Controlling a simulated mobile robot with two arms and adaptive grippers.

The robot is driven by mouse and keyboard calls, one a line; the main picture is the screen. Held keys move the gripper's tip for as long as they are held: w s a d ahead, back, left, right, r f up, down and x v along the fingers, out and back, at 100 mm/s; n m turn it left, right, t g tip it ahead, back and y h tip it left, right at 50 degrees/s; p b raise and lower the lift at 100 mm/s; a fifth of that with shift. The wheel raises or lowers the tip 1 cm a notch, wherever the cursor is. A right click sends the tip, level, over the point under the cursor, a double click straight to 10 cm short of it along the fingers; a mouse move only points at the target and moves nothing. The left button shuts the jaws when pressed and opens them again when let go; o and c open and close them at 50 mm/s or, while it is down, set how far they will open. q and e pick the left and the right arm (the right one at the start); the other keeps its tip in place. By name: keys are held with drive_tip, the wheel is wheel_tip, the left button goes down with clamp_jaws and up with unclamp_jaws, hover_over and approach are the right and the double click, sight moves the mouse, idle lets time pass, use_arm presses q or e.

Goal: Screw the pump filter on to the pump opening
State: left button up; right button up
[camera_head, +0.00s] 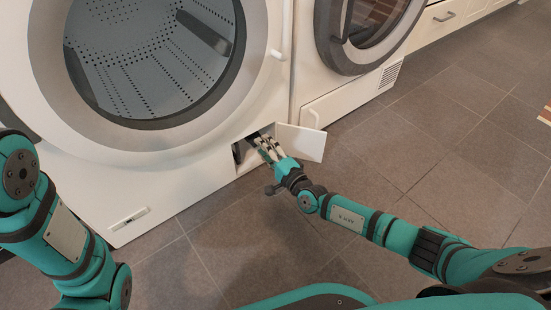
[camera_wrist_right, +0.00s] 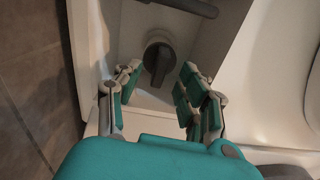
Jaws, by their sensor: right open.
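The pump opening (camera_head: 239,152) is a dark recess low on the front of the left washing machine, with its white flap (camera_head: 301,142) swung open to the right. In the right wrist view, a dark grey round pump filter (camera_wrist_right: 159,62) with a raised grip bar sits at the pump opening's back wall. I cannot tell how far it is screwed in. My right gripper (camera_head: 265,143) reaches into the recess. In the wrist view its open fingers (camera_wrist_right: 154,90) stand on either side, just short of the filter, with nothing between them. My left gripper is out of view; only my left arm shows.
The left washing machine's door opening (camera_head: 150,55) shows its perforated drum above the recess. A second machine (camera_head: 340,100) stands close on the right. The grey tiled floor (camera_head: 440,130) in front is clear.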

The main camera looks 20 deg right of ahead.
drive_tip(key=v, duration=1)
drive_tip(key=shift+s, duration=0.35)
drive_tip(key=shift+d, duration=0.1)
